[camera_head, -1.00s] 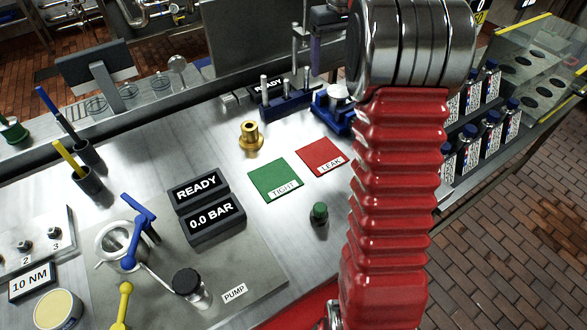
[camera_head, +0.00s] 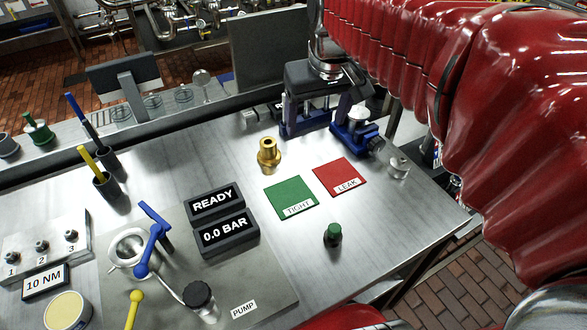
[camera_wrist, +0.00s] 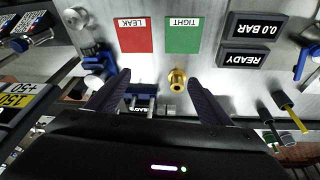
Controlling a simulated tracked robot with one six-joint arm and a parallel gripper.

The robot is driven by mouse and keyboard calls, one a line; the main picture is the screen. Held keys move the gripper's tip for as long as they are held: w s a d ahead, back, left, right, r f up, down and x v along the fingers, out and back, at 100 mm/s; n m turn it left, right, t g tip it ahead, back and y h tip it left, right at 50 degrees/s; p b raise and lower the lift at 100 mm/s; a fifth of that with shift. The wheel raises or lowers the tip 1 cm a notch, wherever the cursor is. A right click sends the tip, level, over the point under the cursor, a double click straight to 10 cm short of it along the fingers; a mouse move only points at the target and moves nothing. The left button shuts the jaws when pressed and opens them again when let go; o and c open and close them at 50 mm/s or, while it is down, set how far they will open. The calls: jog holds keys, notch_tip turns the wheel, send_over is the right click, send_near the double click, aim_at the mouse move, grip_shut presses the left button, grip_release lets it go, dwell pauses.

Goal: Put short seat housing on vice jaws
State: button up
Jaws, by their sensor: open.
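A brass flanged fitting (camera_head: 268,152), possibly the seat housing, stands upright on the steel bench; it also shows in the wrist view (camera_wrist: 177,80). A small silver part (camera_head: 398,167) stands at the bench's right edge; I cannot tell which one is the short seat housing. A blue vice-like fixture (camera_head: 352,132) stands at the back right, with a pale round piece on top; its jaws are not clear. My gripper (camera_wrist: 158,76) is open and empty, its dark fingers apart. In the head view it hangs above the back of the bench, left of the blue fixture.
A blue stand with upright posts (camera_head: 303,122) is close by my gripper. Green TIGHT (camera_head: 290,196) and red LEAK (camera_head: 340,176) mats lie in front. A green-capped item (camera_head: 333,235), READY and BAR displays (camera_head: 222,218) and a pump plate stand nearer. Bare bench lies between.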

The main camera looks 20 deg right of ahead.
jog(key=s+a+f+t, duration=0.1)
jog(key=s+a+f, duration=0.2)
jog(key=s, duration=0.3)
jog(key=s+a+f+t, duration=0.1)
jog(key=s+a+f, duration=0.3)
jog(key=s, duration=0.3)
jog(key=shift+y, duration=0.3)
jog(key=shift+d, duration=0.1)
